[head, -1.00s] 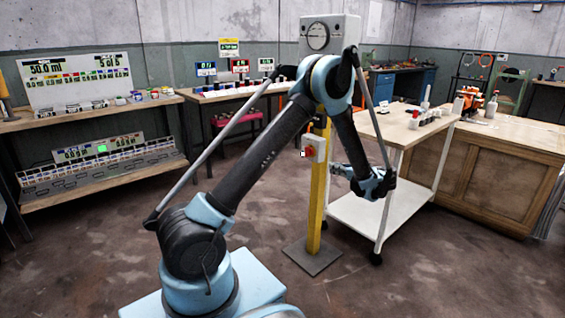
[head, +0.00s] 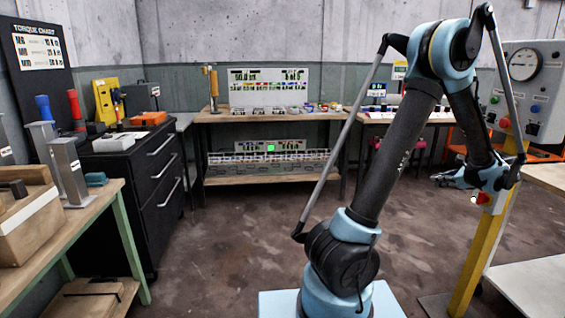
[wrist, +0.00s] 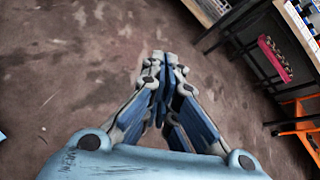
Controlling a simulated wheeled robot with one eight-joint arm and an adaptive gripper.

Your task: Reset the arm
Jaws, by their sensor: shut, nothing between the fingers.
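My gripper (head: 441,180) is at the end of my blue and black arm, on the right of the head view. In the wrist view its fingers (wrist: 160,62) come together at the tips, with nothing between them. It hangs above bare floor. In the head view it appears just left of a yellow post (head: 476,245) with a red button (head: 484,198); I cannot tell how far apart they are.
A grey gauge panel (head: 522,70) stands at the right, above a white cart (head: 545,290). A wooden shelf bench (head: 270,116) is at the back. A black drawer cabinet (head: 135,185) and a green-legged workbench (head: 105,205) are on the left. The brown floor (head: 225,240) between is clear.

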